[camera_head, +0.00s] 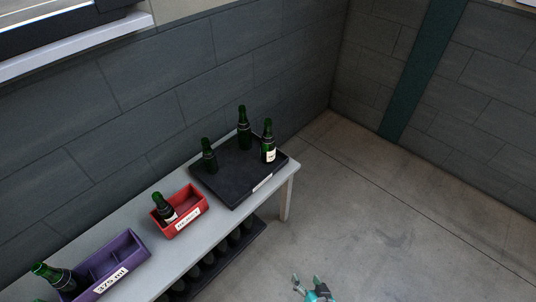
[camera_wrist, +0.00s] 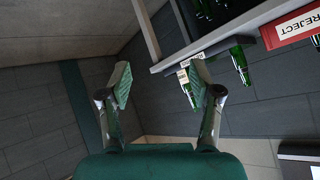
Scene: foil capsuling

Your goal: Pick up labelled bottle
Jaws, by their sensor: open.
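The labelled bottle (camera_head: 268,141), dark green with a white label low on its body, stands upright at the right side of a black tray (camera_head: 228,193). Two other green bottles stand on the tray: one at the back (camera_head: 243,128) and one at the left (camera_head: 209,156); I see no white label on either. My gripper (camera_head: 307,280) is open and empty, low in front of the table and apart from the bottles. In the wrist view my gripper (camera_wrist: 161,76) has its fingers wide apart; green bottles show beyond, one partly hidden by a finger.
The grey table (camera_head: 138,218) runs along a dark wall. A red crate marked REJECT (camera_head: 187,224) holds a bottle with a pale label; it also shows in the wrist view (camera_wrist: 291,27). A purple crate (camera_head: 112,278) stands farther left. A lower shelf holds several dark bottles. Floor to the right is clear.

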